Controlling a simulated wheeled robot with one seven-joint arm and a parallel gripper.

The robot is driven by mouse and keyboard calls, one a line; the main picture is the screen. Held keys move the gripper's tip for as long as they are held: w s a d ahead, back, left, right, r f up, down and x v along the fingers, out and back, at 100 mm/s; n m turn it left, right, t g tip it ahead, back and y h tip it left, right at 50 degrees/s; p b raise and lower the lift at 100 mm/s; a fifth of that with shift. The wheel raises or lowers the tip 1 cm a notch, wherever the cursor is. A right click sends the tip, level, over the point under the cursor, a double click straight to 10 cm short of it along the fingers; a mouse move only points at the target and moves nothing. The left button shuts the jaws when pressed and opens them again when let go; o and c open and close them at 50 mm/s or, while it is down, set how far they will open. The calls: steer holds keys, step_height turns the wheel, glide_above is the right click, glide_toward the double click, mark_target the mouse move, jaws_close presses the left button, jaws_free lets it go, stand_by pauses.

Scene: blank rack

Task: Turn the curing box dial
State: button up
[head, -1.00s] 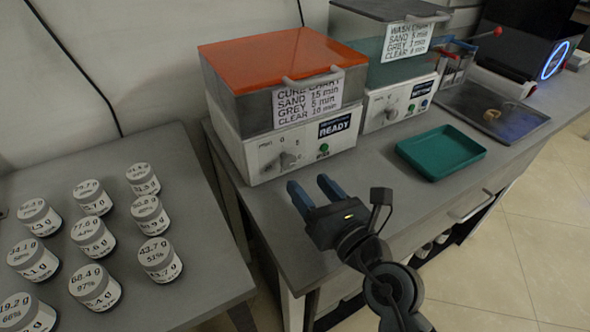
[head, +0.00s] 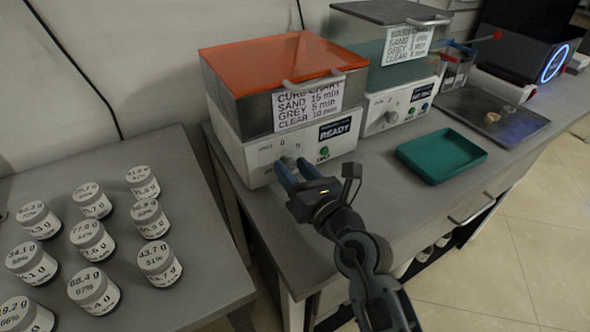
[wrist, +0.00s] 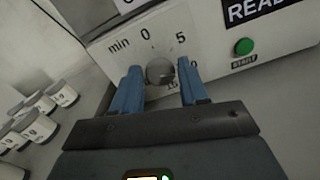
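The curing box (head: 275,105) has an orange lid, a cure chart (SAND 15 min, GREY 5 min, CLEAR 10 min) and a READY display. Its round grey dial (wrist: 160,72) shows in the wrist view, with min, 0, 5 and a partly hidden 15 around it. My gripper (wrist: 158,82) is open, with one blue finger on each side of the dial. I cannot tell whether the fingers touch it. In the head view my gripper (head: 297,166) is at the box's front and hides most of the dial. A green start button (wrist: 243,46) is right of the dial.
A wash box (head: 400,92) stands right of the curing box. A green tray (head: 441,155) lies on the bench in front of it. Several labelled jars (head: 92,240) stand on the left table. A dark tray (head: 490,115) is farther right.

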steer(key=c, duration=0.7)
steer(key=shift+o, duration=0.2)
steer(key=shift+r+m+p, duration=0.25)
steer(key=shift+m+p, duration=0.35)
steer(key=shift+p, duration=0.55)
steer(key=shift+f+m+p, duration=0.25)
steer(key=shift+m+p, duration=0.55)
steer(key=shift+m, duration=0.2)
steer(key=o, duration=1)
steer(key=shift+v, duration=3.9)
steer(key=shift+d, duration=0.1)
